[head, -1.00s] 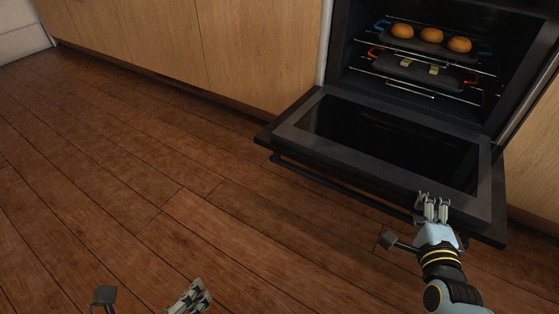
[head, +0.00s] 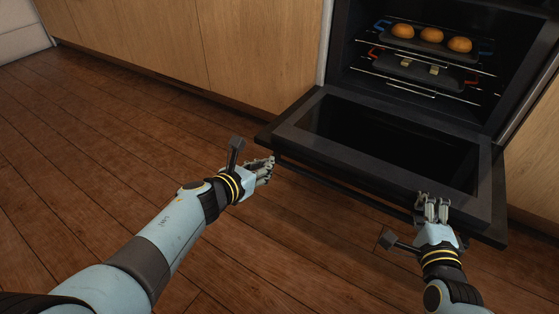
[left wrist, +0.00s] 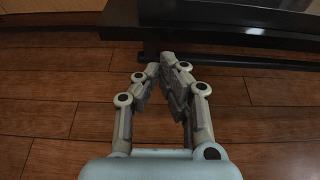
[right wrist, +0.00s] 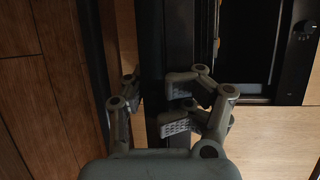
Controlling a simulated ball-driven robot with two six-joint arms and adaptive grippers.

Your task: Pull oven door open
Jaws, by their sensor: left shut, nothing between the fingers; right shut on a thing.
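The oven door (head: 288,135) is dark with a glass panel and hangs folded down, nearly flat, in front of the oven. Its long dark handle (head: 340,185) runs along the front edge; the left wrist view shows it too (left wrist: 250,63). My right gripper (head: 432,200) is shut on the handle near its right end; in the right wrist view its fingers (right wrist: 155,100) lie on both sides of a dark bar. My left gripper (head: 269,165) is shut and empty beside the handle's left end. In the left wrist view its fingertips (left wrist: 166,62) are close together near the handle's end; contact is unclear.
Inside the oven (head: 350,60), an upper tray holds three round buns (head: 430,35) and a lower tray (head: 410,72) holds small pale pieces. Wooden cabinets (head: 240,55) stand left of the oven. The wooden floor (head: 90,130) is clear at left.

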